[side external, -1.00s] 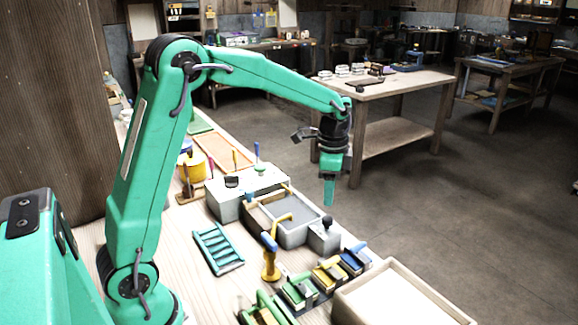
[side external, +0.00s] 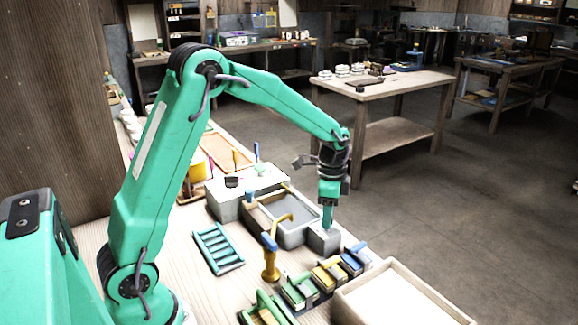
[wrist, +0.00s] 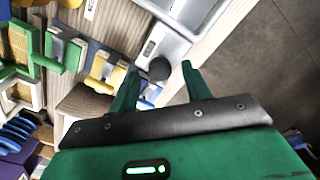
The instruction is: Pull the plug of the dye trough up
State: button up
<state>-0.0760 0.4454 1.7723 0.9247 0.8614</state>
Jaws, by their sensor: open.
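The dye trough (side external: 292,237) is a grey basin on the bench, with a grey block (side external: 323,242) at its right end. The plug is a black round knob (wrist: 159,69) in the wrist view, beside the trough's pale end (wrist: 171,45). In the side view my gripper (side external: 328,224) points straight down over the block and hides the knob. In the wrist view my open gripper (wrist: 160,70) has its two green fingers apart, with the knob showing between their tips. Contact between fingers and knob cannot be told.
A yellow tap-like post with a blue handle (side external: 270,262) stands left of the block. Several coloured clamp-like blocks (side external: 329,276) line the bench in front, beside a pale open tray (side external: 405,300). A teal rack (side external: 217,248) lies further left. Floor is open at right.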

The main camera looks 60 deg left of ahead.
jog(key=shift+f, duration=0.55)
grip_shut()
jog(key=shift+r, duration=1.6)
grip_release()
jog(key=shift+f, duration=0.1)
notch_tip(320, 180, up, 8)
